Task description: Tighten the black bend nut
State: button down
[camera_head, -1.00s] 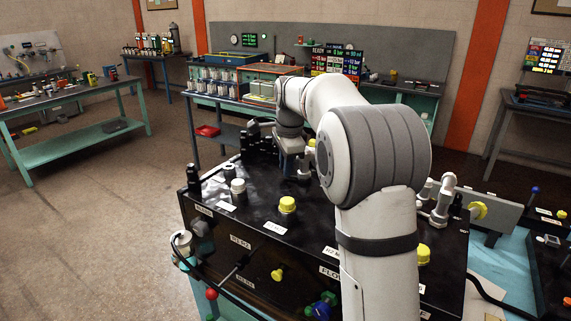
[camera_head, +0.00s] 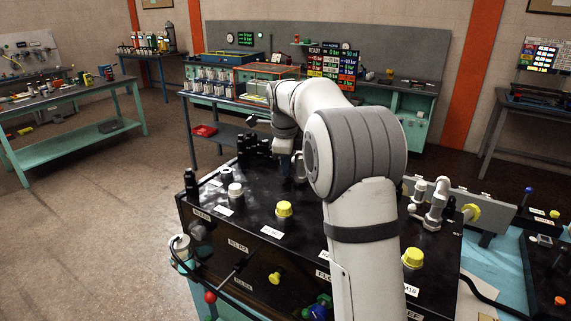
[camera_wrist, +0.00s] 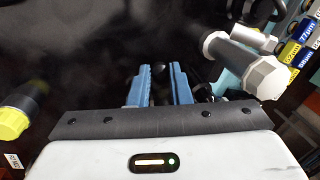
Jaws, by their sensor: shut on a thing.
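My gripper (camera_wrist: 160,86) points down at the back of the black manifold top, its two blue fingers close together around a small dark part (camera_wrist: 159,72). That part looks like the black bend nut, but it is dark against a dark surface and mostly hidden by the fingers. In the head view my gripper (camera_head: 283,160) is partly behind my own arm, just right of a cluster of black fittings (camera_head: 256,148). The nut itself cannot be made out there.
A pale grey fitting with a hex end (camera_wrist: 262,78) lies close right of the fingers in the wrist view. A yellow cap (camera_wrist: 14,122) is at the left. Yellow-capped ports (camera_head: 284,209) and a white-capped one (camera_head: 235,190) stand on the black manifold (camera_head: 262,192).

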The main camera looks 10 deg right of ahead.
aim_at(285, 181)
dwell(0.3)
jog(key=c, duration=1.3)
grip_release()
jog(key=shift+c, duration=0.2)
jog(key=shift+r, duration=0.1)
notch_tip(285, 181, up, 8)
jog(key=s+b, duration=0.1)
jog(key=shift+s+a+f, duration=0.2)
jog(key=shift+a+f, duration=0.05)
jog(key=shift+a, duration=0.05)
